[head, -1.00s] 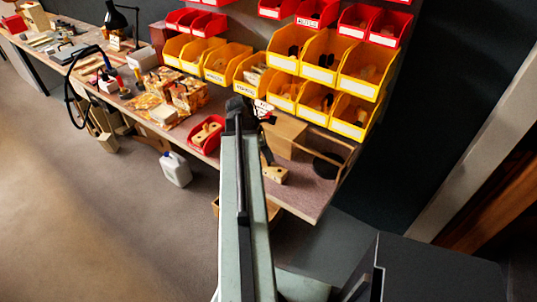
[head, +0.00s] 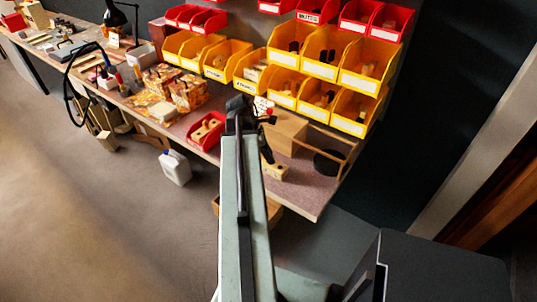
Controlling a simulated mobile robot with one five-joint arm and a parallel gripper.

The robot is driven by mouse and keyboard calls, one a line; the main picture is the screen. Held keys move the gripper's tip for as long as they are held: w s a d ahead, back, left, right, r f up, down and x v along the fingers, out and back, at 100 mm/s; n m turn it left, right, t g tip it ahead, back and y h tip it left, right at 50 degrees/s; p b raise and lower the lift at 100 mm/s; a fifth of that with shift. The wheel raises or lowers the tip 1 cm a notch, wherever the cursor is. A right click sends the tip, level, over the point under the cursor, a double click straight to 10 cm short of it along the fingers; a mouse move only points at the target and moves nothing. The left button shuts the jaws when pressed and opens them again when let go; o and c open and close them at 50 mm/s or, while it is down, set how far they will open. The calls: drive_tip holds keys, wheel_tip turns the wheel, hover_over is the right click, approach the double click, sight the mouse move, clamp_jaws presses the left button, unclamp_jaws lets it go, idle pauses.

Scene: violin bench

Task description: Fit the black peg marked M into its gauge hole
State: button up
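A small pale wooden block (head: 277,171) lies on the bench near its front right, with dark marks on it that may be holes. My gripper (head: 267,157) is a small dark shape beyond the end of my arm, just left of and over this block. Its fingers are too small and too much covered by my arm to show whether they are open or shut. I cannot make out the black peg marked M, nor whether anything is held. A red tray (head: 196,140) to the left holds another pale wooden piece with dark spots.
A larger wooden box (head: 286,133) and a round black dish (head: 328,162) stand right of my gripper. Yellow bins (head: 356,82) line the back above them. Mottled boxes (head: 188,93) stand to the left. The bench's front right corner (head: 312,200) is clear.

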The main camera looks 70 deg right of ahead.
drive_tip(key=p+v, duration=0.7)
drive_tip(key=shift+w+r, duration=0.15)
drive_tip(key=shift+r, duration=0.2)
drive_tip(key=shift+a, duration=0.1)
idle(0.7)
